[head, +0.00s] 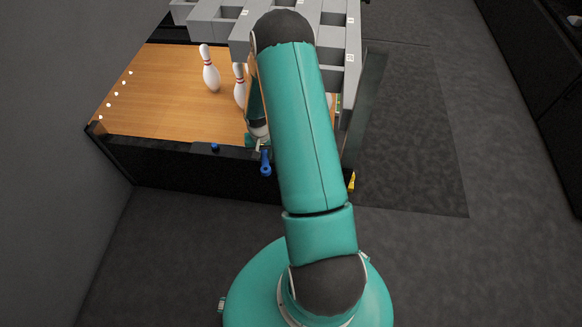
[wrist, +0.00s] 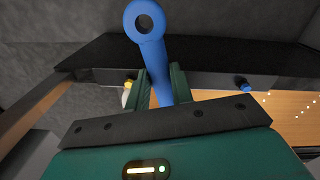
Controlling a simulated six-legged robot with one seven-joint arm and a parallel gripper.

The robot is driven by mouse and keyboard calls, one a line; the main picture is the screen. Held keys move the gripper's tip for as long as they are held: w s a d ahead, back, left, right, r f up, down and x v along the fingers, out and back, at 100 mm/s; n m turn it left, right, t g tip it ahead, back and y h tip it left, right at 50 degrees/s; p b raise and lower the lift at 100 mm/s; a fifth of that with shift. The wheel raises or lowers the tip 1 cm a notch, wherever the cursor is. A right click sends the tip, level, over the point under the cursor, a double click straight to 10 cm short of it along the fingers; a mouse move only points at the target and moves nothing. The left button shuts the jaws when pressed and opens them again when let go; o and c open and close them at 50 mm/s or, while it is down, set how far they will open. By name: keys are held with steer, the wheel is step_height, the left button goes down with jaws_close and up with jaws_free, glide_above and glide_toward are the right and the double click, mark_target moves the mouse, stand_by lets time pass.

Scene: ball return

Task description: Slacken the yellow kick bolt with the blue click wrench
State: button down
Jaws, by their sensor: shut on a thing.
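The blue click wrench (wrist: 148,36) is held in my gripper (wrist: 161,82). In the wrist view its ring end points up and away, and its shaft passes between the two green fingers, which are shut on it. In the head view the wrench (head: 265,164) hangs in front of the lane's black front board. A yellow piece (head: 351,181), which looks like the kick bolt, shows at the board's right end, just beside my arm and right of the wrench. The ring end is apart from it. In the wrist view a small yellow spot (wrist: 129,83) shows left of the fingers; I cannot tell if it is the bolt.
A small blue knob (head: 214,147) sits on the black front board (head: 170,165), left of the wrench. White pins (head: 209,70) stand on the wooden lane (head: 150,95) behind it. A grey frame (head: 212,22) stands above the lane. The dark floor at right is clear.

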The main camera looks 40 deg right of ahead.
steer(key=s+d+f+m, duration=0.3)
steer(key=s+d+f, duration=0.2)
steer(key=s+f, duration=0.2)
steer(key=shift+s+d, duration=0.2)
steer(key=shift+d, duration=0.15)
steer(key=shift+a+f, duration=0.1)
steer(key=shift+f, duration=3.95)
steer(key=s+d+n, duration=0.5)
steer(key=d+n, duration=0.7)
steer(key=d, duration=0.1)
steer(key=shift+d+n, duration=0.3)
steer(key=shift+d, duration=0.1)
